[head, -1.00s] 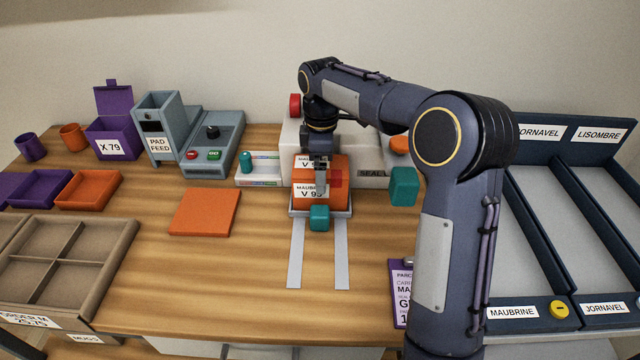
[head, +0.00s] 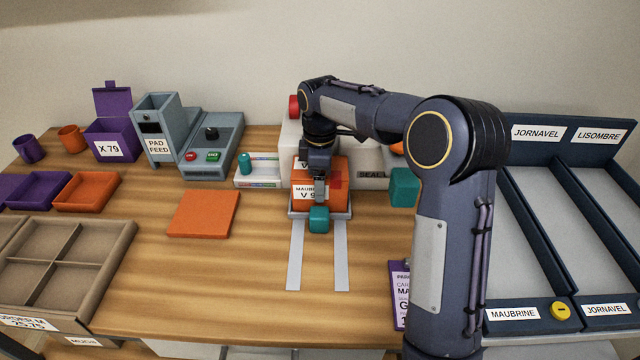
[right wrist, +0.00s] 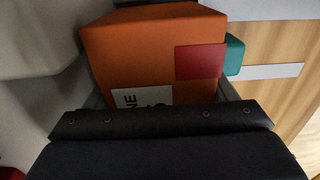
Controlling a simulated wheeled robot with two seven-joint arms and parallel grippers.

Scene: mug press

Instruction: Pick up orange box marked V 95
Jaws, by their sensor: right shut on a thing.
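The orange box (head: 338,201) sits on the small grey tray (head: 297,215) of the white sealing press. Its front carries a white label reading MAUBRINE and V 9, the rest hidden by my gripper, and a red patch shows at its upper right. My right gripper (head: 319,195) is over the front of the box and shut on it. In the right wrist view the orange box (right wrist: 140,52) fills the space beyond the dark gripper body, with its red patch and part of its label showing. The fingertips are hidden there. My left gripper is not in view.
A teal block (head: 319,220) is in front of the tray, between two grey rails (head: 296,260). Another teal block (head: 404,187) stands right of the press. An orange pad (head: 204,213) lies to the left. Navy labelled lanes (head: 560,200) stand at the right.

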